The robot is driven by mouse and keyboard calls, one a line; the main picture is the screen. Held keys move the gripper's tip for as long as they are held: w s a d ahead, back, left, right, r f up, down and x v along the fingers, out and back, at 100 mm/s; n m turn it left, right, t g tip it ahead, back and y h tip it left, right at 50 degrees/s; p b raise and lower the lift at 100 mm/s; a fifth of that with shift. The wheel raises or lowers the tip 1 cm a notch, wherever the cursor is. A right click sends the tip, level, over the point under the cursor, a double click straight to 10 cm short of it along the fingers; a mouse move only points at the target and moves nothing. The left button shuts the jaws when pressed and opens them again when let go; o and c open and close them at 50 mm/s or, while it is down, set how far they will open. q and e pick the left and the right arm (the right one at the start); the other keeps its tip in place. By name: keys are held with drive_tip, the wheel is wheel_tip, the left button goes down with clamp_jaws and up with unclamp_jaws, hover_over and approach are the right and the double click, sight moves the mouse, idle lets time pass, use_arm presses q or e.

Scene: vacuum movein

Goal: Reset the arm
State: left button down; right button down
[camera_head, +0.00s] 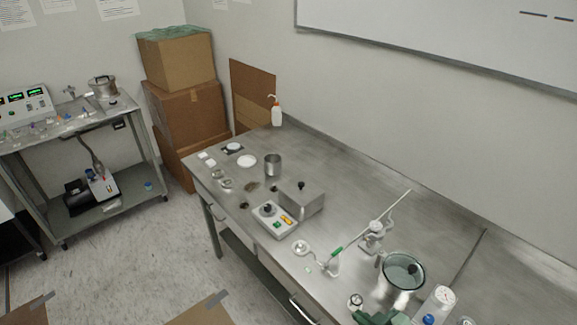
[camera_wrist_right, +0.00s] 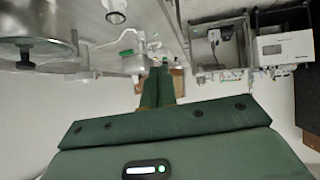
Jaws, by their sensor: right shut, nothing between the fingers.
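My right gripper (camera_head: 368,317) shows as a small dark green part at the bottom edge of the head view, beside the glass-lidded pot (camera_head: 403,272). Most of it is cut off by the frame. In the right wrist view its two green fingers (camera_wrist_right: 157,86) lie together, shut and empty. The pot (camera_wrist_right: 38,35) also shows at the upper left of the wrist view, apart from the fingers. My left gripper is not in view.
The steel bench (camera_head: 345,185) carries a grey control box (camera_head: 268,219), a metal cup (camera_head: 273,165), a clamp stand (camera_head: 374,238) and a white gauge device (camera_head: 437,303). A steel cart (camera_head: 75,122) and cardboard boxes (camera_head: 178,62) stand left. Open floor lies between.

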drive_tip(key=s+d+r+g+h, duration=0.3)
drive_tip(key=s+d+r+h, duration=0.7)
drive_tip(key=s+d+r, duration=0.25)
drive_tip(key=s+a+f+g+y+b, duration=0.1)
drive_tip(key=a+f+b, duration=0.15)
drive_tip(key=f, duration=0.95)
drive_tip(key=s+a+f+g+y+b, duration=0.1)
drive_tip(key=f+b, duration=0.2)
drive_tip(key=f, duration=0.8)
drive_tip(key=s+a+f+y+b, duration=0.1)
drive_tip(key=f+b, duration=0.2)
drive_tip(key=f, duration=0.9)
drive_tip(key=s+f+m+g+y+b, duration=0.2)
drive_tip(key=s+f+b, duration=0.6)
drive_tip(key=s+f, duration=1.2)
wheel_tip(320, 180, down, 4)
drive_tip(key=shift+f+m+g, duration=0.1)
drive_tip(key=shift+m+g, duration=0.5)
drive_tip(key=shift+g, duration=0.2)
drive_tip(key=shift+s, duration=0.1)
